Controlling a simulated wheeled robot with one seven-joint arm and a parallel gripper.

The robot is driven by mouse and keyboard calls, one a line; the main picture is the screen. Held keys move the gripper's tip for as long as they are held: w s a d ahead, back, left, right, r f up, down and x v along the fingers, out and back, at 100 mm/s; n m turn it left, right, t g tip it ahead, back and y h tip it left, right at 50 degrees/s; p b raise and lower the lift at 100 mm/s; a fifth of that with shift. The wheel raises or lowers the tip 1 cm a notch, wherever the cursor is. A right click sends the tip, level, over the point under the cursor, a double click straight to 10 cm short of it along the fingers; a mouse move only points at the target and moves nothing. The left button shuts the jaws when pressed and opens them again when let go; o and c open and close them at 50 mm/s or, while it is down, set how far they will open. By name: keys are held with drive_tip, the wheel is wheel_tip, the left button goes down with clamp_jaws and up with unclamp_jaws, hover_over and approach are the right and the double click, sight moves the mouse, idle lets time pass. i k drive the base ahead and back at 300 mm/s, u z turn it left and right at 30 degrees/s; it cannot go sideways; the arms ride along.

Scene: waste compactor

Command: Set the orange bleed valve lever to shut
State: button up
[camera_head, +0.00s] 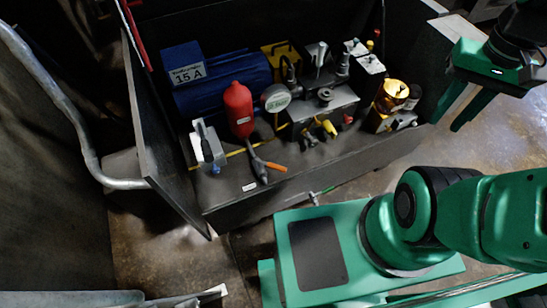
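A small orange lever (276,167) shows low on the front of the machine bay, left of centre. It points to the right and slightly down. A dark grey handle (258,164) meets it from the upper left, and a small white label (249,187) sits just below. I cannot read the label or tell the valve's setting.
A red bottle-shaped vessel (238,108) and a round gauge (275,97) stand behind the lever. A blue motor (221,80) is at the back left. A yellow handle (330,128) lies to the right. An open dark door panel (168,140) bounds the left side.

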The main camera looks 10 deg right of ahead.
sight(270, 165)
drive_tip(key=u, duration=0.65)
drive_tip(key=k, duration=0.4)
drive_tip(key=u, duration=0.9)
